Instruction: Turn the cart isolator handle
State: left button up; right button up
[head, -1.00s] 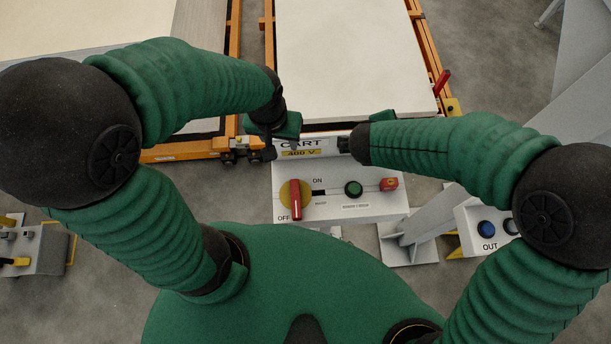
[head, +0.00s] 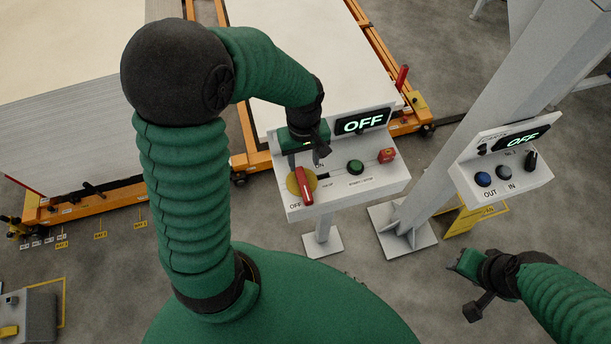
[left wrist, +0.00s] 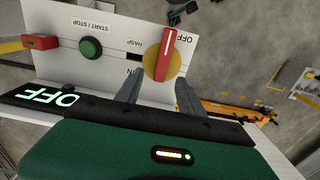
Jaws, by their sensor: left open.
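The cart isolator handle (head: 305,187) is a red bar on a yellow disc (head: 292,184) at the left of the white cart panel (head: 340,196). Its lower end lies by the OFF label, and the panel display (head: 362,123) reads OFF. My left gripper (head: 304,164) is open and empty, just above the handle in the head view. In the left wrist view its two fingers (left wrist: 158,90) point towards the red handle (left wrist: 167,55), which appears beyond their tips, apart from them. My right gripper (head: 466,283) hangs at the lower right, away from the panel; its fingers are unclear.
A green START/STOP button (head: 355,167) and a red switch (head: 386,156) sit right of the handle. A second panel (head: 500,180) on a grey column, also reading OFF, stands to the right. Orange-framed carts lie behind. Grey floor is open between the panels and my right arm.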

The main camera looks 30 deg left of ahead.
aim_at(303, 180)
pick_arm(q)
jog(key=f, duration=0.6)
jog(key=s+f, duration=0.1)
jog(key=f, duration=0.1)
jog(key=shift+f+p, duration=0.35)
jog(key=shift+f, duration=0.05)
jog(key=shift+w+f, duration=0.3)
jog(key=shift+f, duration=0.05)
jog(key=shift+s+d, duration=0.1)
jog(key=shift+s, duration=0.05)
jog(key=shift+c, duration=0.2)
jog(key=shift+s+r, duration=0.1)
jog(key=c, duration=0.5)
grip_shut()
